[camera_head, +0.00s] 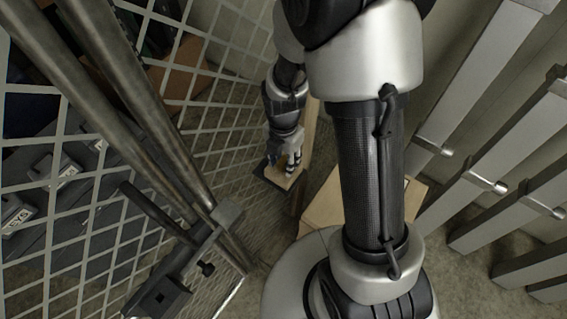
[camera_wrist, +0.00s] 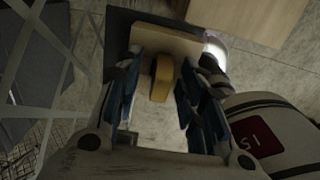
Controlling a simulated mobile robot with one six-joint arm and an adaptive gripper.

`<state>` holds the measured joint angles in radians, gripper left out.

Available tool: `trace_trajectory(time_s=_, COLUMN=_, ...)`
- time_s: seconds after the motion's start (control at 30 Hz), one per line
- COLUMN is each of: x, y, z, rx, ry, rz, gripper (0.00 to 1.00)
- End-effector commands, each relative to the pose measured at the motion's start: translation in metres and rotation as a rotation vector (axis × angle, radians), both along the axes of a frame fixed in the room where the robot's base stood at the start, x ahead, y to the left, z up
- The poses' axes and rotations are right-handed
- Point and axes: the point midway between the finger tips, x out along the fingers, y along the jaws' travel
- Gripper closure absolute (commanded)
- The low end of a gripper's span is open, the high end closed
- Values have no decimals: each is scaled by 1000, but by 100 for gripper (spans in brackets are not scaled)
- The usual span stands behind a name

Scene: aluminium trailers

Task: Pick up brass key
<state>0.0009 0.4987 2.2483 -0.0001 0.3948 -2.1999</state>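A brass-yellow, rounded bar shape (camera_wrist: 162,78), the only thing in view that matches the brass key, shows between the fingers of my gripper (camera_wrist: 160,98) in the wrist view. Key teeth cannot be made out. The blue-padded fingers stand apart, with a gap on each side of it. A tan wooden surface (camera_wrist: 150,42) lies just beyond it. In the head view, my gripper (camera_head: 284,163) points down at a small wooden stand with a dark edge (camera_head: 262,172). A small yellow patch (camera_head: 282,161) shows there, partly hidden by the fingers.
A metal mesh fence (camera_head: 225,120) with steel poles and a latch bar (camera_head: 185,262) runs close along the left. Dark cases (camera_head: 60,180) sit behind it. A cardboard-coloured box (camera_head: 322,205) is partly hidden behind my arm. Metal posts (camera_head: 480,165) line the right wall.

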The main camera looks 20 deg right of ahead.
Motion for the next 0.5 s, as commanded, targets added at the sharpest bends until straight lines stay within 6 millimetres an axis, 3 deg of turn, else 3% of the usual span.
trace_trajectory(time_s=0.23, x=0, y=0, z=-1, rx=0, ry=0, rz=0, gripper=64)
trace_trajectory(time_s=0.5, x=0, y=0, z=-1, rx=0, ry=0, rz=0, gripper=82)
